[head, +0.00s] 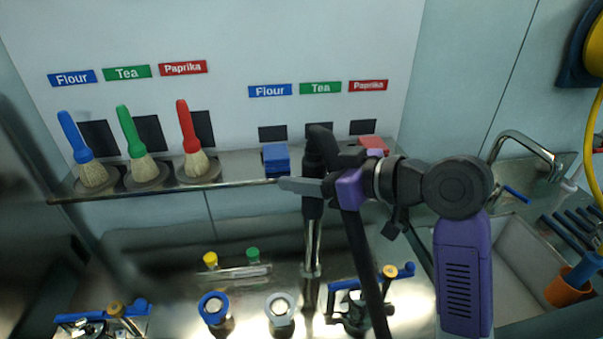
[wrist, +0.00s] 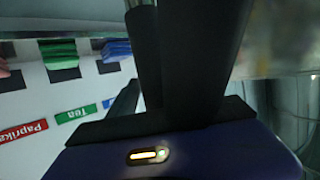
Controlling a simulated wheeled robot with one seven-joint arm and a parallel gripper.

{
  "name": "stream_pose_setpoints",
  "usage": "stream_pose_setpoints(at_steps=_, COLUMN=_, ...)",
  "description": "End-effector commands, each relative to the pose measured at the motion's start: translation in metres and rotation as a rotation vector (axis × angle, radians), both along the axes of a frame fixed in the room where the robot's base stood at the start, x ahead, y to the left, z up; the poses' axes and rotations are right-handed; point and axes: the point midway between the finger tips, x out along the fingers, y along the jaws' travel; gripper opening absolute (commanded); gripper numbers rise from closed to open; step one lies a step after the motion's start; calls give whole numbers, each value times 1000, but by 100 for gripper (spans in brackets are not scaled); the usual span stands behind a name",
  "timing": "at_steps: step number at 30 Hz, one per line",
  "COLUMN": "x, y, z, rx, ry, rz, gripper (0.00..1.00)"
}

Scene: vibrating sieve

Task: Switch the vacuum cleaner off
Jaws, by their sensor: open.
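The black vacuum cleaner handle (head: 314,160) stands upright in front of the shelf in the head view, with a metal tube (head: 312,245) below it. Its black hose (head: 363,245) loops from the top down to the right. My gripper (head: 303,185) is open at the handle, coming from the right. One finger shows left of the handle; the other is partly hidden. I cannot tell whether the fingers touch it. In the wrist view, dark tubular shapes fill the middle close to the camera. No power switch can be made out.
The shelf (head: 230,182) holds blue, green and red brushes (head: 188,140) at left and a blue block (head: 276,158). Flour, Tea and Paprika labels mark the wall above. Clamps with blue handles stand on the machine below. A sink with a tap (head: 530,145) is at right.

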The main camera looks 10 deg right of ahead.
Motion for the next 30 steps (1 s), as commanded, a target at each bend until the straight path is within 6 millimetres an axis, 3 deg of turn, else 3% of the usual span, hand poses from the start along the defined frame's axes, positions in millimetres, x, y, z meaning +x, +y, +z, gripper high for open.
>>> stream_pose_setpoints(at_steps=15, x=-66, y=-62, z=32, rx=0, ry=-3, rz=-2, gripper=59)
stream_pose_setpoints(at_steps=30, x=-76, y=-69, z=34, rx=10, ry=3, rz=-7, gripper=59)
